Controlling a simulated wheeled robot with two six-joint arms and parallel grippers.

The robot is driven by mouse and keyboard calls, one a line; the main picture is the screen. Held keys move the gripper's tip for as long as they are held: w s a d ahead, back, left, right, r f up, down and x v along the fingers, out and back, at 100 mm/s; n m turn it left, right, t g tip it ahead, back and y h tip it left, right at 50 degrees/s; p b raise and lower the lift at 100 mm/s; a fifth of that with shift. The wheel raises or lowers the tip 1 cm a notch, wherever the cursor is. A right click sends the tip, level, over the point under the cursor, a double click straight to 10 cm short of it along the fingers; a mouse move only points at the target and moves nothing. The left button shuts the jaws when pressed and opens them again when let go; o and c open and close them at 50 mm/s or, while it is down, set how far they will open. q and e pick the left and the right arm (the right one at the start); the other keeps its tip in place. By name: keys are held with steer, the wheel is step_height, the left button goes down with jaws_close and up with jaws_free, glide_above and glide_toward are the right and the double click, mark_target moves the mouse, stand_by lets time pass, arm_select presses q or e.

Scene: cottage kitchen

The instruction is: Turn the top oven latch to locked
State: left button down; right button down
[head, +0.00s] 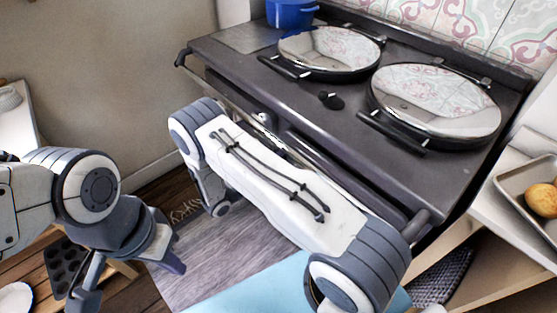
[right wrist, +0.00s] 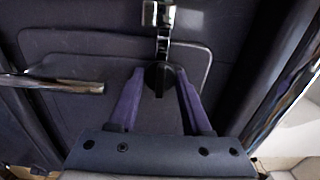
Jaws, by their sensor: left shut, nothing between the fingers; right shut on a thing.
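The top oven latch (right wrist: 158,72) is a dark round knob with a short bar, seen in the right wrist view on a dark oven door (right wrist: 60,50). The bar points up and down in this view. My right gripper (right wrist: 160,78) has its two purple fingers on either side of the knob and is shut on it. In the head view my right arm hides the latch and this gripper. My left gripper (head: 172,261) hangs at the lower left in the head view, shut and empty, away from the oven.
The dark range cooker (head: 235,62) carries two round chrome lids (head: 435,100) and a blue pot (head: 291,13). A chrome catch (right wrist: 158,16) lies above the latch, and a chrome bar (right wrist: 65,84) is at its left. A tray (head: 512,183) with food stands at the right.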

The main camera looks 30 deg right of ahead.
steer(key=shift+c, duration=1.7)
jaws_free()
steer(key=shift+a, duration=0.1)
steer(key=b+v, duration=0.1)
steer(key=v, duration=0.9)
steer(key=shift+a, duration=0.15)
